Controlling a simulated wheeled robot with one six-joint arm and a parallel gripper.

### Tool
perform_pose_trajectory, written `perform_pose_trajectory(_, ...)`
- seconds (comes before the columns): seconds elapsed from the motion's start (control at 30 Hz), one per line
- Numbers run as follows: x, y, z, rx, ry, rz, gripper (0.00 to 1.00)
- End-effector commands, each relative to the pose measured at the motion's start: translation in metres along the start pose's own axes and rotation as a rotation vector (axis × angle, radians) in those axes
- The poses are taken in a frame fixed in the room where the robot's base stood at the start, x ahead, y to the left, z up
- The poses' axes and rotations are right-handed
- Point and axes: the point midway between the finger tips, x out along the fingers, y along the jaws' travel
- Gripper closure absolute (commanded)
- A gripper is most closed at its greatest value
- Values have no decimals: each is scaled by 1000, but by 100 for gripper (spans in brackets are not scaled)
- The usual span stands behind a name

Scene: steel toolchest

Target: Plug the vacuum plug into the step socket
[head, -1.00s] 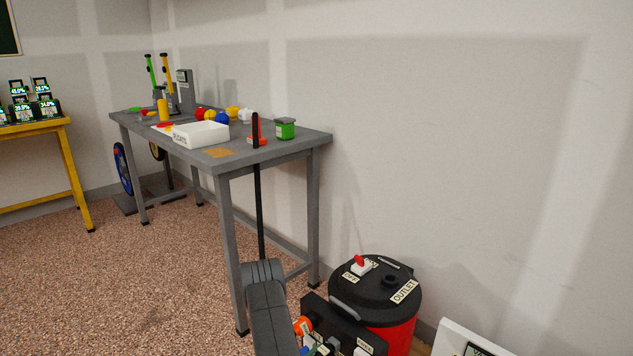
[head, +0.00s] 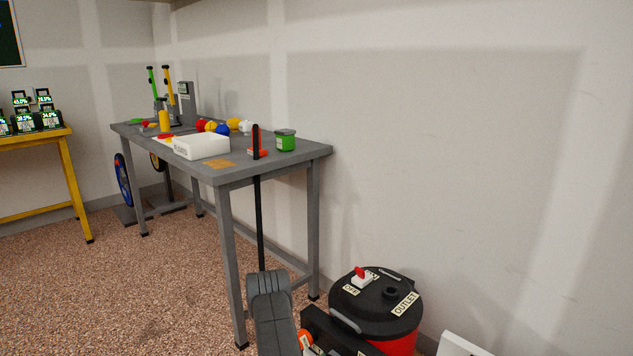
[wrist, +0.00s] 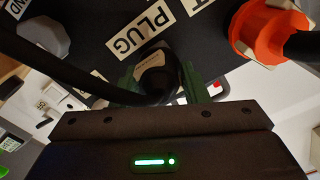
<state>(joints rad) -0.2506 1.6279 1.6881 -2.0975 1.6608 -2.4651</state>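In the wrist view, my gripper (wrist: 160,84) has its green fingers on either side of a round black part, apparently the vacuum plug (wrist: 157,72). A black cord curves beside it. It sits by a black panel with a label (wrist: 140,28) reading PLUG. I cannot tell whether the fingers touch it or stand slightly apart. In the head view, the vacuum (head: 374,305) has a black lid, a red body and labels reading OFF and OUTLET. My gripper is out of the head view. I cannot make out a step socket in either view.
An orange ring-shaped part (wrist: 268,30) with a black hose or rod is at the upper right of the wrist view. A grey knob (wrist: 43,37) is at its left. In the head view, a grey workbench (head: 265,165) stands beside the wall; open floor (head: 120,290) lies left.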

Motion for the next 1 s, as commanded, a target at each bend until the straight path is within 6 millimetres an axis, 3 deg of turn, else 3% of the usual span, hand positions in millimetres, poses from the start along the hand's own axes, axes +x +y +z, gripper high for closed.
perform_pose_trajectory(0.1, 0, 0, 0, 0, 0, 0, 41)
perform_pose_trajectory(0.4, -3, 0, 0, -2, -2, -1, 41)
perform_pose_trajectory(1.0, -51, 0, 1, -3, -4, -2, 41)
